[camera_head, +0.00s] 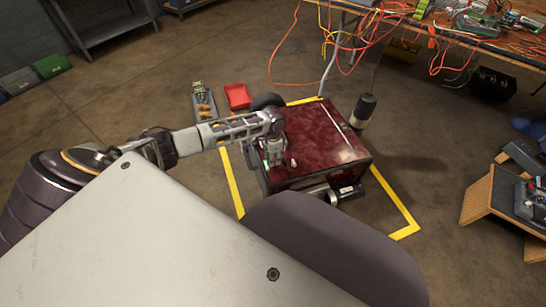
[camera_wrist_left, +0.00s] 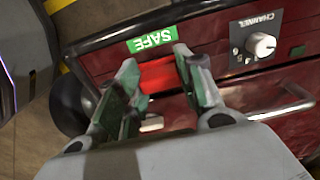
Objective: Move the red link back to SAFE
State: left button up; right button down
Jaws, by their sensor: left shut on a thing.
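The red link (camera_wrist_left: 158,75) shows in the left wrist view between the fingers of my left gripper (camera_wrist_left: 155,58), just below the green SAFE label (camera_wrist_left: 152,40). The gripper is shut on the link, and the fingers hide part of it. The link lies against the dark red panel of the charger box (camera_wrist_left: 200,30). In the head view my left gripper (camera_head: 272,158) is over the near left part of the red charger (camera_head: 325,135), and the link cannot be made out there. My right gripper is not in view.
A white CHANNEL knob (camera_wrist_left: 262,45) and a metal handle bar (camera_wrist_left: 275,112) are beside the gripper. Yellow tape (camera_head: 231,180) marks the floor around the charger. A red tray (camera_head: 237,96) lies behind it. A bench (camera_head: 480,40) with orange cables stands at the back right.

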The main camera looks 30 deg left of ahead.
pick_arm(q)
jog(key=shift+f, duration=0.7)
dwell(0.5)
jog(key=o, duration=1.2)
jog(key=shift+r, duration=6)
